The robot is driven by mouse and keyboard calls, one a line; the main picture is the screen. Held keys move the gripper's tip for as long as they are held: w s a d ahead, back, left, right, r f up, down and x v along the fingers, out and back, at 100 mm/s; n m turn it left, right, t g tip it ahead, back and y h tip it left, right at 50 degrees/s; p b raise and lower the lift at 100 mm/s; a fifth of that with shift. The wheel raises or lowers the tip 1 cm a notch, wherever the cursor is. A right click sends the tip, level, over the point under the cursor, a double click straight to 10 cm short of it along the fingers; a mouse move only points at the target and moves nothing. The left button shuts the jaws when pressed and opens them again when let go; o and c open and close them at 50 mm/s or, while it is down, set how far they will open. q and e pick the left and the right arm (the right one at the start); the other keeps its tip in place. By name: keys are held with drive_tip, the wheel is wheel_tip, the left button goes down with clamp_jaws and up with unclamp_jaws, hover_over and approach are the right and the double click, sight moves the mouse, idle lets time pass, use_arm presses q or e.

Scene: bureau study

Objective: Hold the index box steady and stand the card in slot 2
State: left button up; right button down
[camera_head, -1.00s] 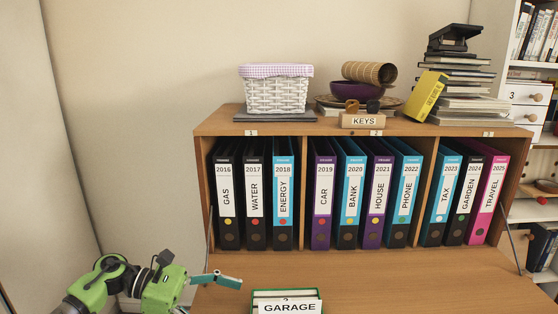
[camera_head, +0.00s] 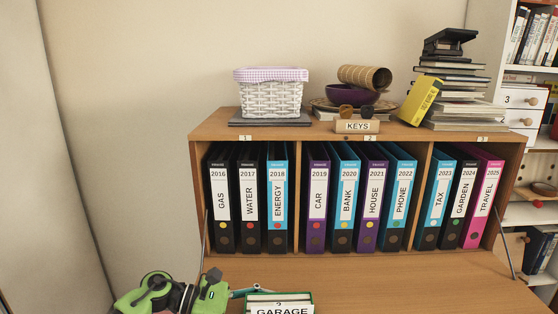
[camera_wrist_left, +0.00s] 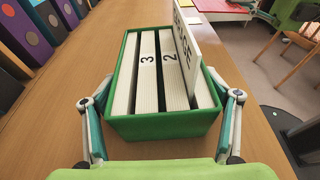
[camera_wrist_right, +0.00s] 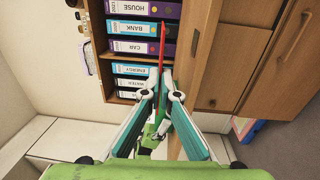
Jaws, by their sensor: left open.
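The green index box (camera_wrist_left: 160,124) stands on the desk; it is also low in the head view (camera_head: 310,298). It holds white dividers marked 3 (camera_wrist_left: 147,70) and 2 (camera_wrist_left: 171,65), and a taller GARAGE card (camera_wrist_left: 187,50) leans at its right in the left wrist view. My left gripper (camera_wrist_left: 163,98) is open, one finger on each side of the box; whether they touch it is unclear. My right gripper (camera_wrist_right: 165,88) has its fingertips close together on a thin red card (camera_wrist_right: 162,50), seen edge-on. The right arm is outside the head view.
The cabinet's binders (camera_head: 345,200) stand behind the desk flap (camera_head: 390,280). A basket (camera_head: 270,95), a KEYS block (camera_head: 357,126) and a book stack (camera_head: 455,85) are on top. The flap right of the box looks clear in the head view.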

use_arm(q)
drive_tip(key=shift+d, duration=0.3)
drive_tip(key=shift+c, duration=0.7)
drive_tip(key=c, duration=0.4)
